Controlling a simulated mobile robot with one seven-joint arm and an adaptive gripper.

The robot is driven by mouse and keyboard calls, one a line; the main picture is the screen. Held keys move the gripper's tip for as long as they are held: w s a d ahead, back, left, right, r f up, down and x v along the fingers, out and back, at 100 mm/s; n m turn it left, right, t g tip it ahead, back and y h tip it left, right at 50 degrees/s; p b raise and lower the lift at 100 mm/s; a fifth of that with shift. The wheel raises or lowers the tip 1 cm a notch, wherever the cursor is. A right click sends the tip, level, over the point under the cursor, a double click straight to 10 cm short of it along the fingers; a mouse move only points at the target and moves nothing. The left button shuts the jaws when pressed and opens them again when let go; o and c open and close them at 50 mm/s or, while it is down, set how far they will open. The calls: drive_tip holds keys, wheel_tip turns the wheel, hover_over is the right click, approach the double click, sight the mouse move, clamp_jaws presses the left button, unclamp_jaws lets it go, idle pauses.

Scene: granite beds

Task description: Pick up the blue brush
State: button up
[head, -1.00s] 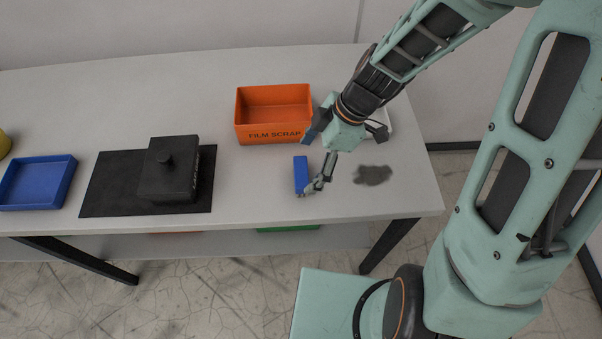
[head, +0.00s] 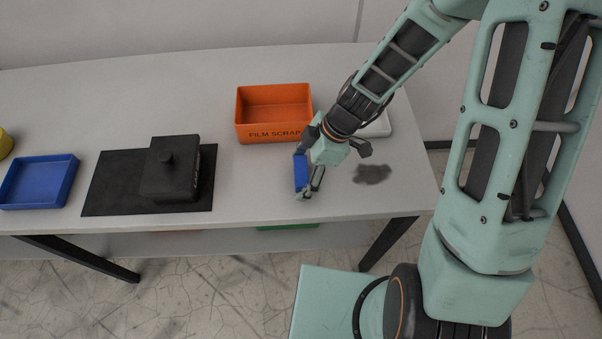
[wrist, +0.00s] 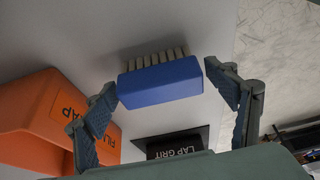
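The blue brush (head: 301,173) lies on the table in front of the orange bin. In the wrist view the brush (wrist: 160,82) shows a blue block with a row of pale bristles along one long side. My gripper (head: 307,175) is low over the table at the brush. In the wrist view my gripper (wrist: 165,100) is open, with one finger near each end of the brush. The fingertips look close to its ends; I cannot tell whether they touch it. In the head view, the gripper covers part of the brush.
The orange FILM SCRAP bin (head: 272,136) stands just behind the brush. A white tray (head: 376,127) is partly hidden behind my arm. A black LAP GRIT box (head: 168,180) sits on a dark mat (head: 112,192) at left. A blue tray (head: 38,190) is farther left.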

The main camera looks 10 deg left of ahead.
drive_tip(key=c, duration=0.9)
